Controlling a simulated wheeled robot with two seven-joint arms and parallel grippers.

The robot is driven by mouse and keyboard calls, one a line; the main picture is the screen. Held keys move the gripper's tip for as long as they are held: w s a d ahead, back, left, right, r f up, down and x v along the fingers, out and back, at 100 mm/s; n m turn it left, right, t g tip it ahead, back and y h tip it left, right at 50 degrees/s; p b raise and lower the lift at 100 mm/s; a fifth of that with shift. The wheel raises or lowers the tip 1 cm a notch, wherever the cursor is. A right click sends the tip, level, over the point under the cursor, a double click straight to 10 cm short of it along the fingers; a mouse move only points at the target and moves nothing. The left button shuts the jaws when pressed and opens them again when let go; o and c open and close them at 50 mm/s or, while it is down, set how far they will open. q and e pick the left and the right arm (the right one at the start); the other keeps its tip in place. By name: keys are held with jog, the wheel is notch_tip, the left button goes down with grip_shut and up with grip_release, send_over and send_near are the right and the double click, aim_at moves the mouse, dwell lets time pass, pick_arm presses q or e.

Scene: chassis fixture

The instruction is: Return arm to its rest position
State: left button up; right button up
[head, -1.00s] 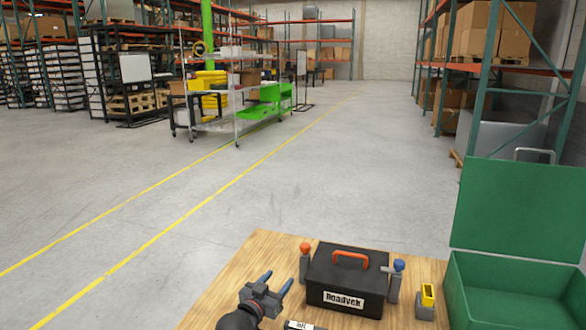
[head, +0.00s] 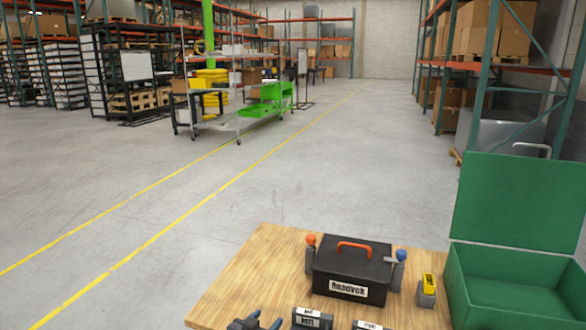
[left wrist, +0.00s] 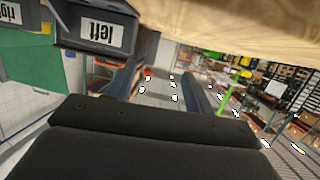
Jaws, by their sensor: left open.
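My left gripper (head: 262,321) shows at the bottom edge of the head view, low at the near side of the wooden table (head: 240,280). Its two fingers are apart with nothing between them, and its arm is out of frame. In the left wrist view the two fingers of my left gripper (left wrist: 160,85) also stand apart and empty. A dark block labelled "left" (head: 312,319) is just right of the gripper in the head view, and it shows upside down in the left wrist view (left wrist: 98,28). My right gripper is not in view.
A black toolbox (head: 350,270) with an orange handle stands on the table between an orange-topped post (head: 310,258) and a blue-topped post (head: 399,268). A yellow-and-grey part (head: 427,290) and an open green case (head: 480,290) are to the right. A second labelled block (head: 367,325) is cut off below.

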pick_arm(q)
jog(key=s+a+f+n+g+y, duration=0.1)
jog(key=s+a+f+g+y, duration=0.25)
jog(key=s, duration=0.85)
jog(key=s+a+f+n+g+y, duration=0.1)
jog(key=s+a+f+g, duration=0.35)
jog(key=s, duration=0.75)
jog(key=s+a+f+n+g+y, duration=0.15)
jog(key=s+a+f, duration=0.35)
jog(key=s, duration=0.7)
notch_tip(320, 180, down, 20)
jog(key=w+g, duration=0.1)
jog(key=w, duration=0.1)
jog(key=s+d+f, duration=0.1)
jog(key=s+f, duration=0.2)
jog(key=f, duration=0.8)
jog(key=s+f+g, duration=0.1)
jog(key=s+f, duration=0.3)
jog(key=f, duration=0.8)
jog(key=shift+d+f+m, duration=0.3)
jog(key=shift+d+m, duration=0.1)
jog(key=shift+m, duration=0.05)
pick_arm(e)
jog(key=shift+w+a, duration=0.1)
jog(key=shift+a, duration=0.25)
pick_arm(q)
jog(key=shift+w+a, duration=0.1)
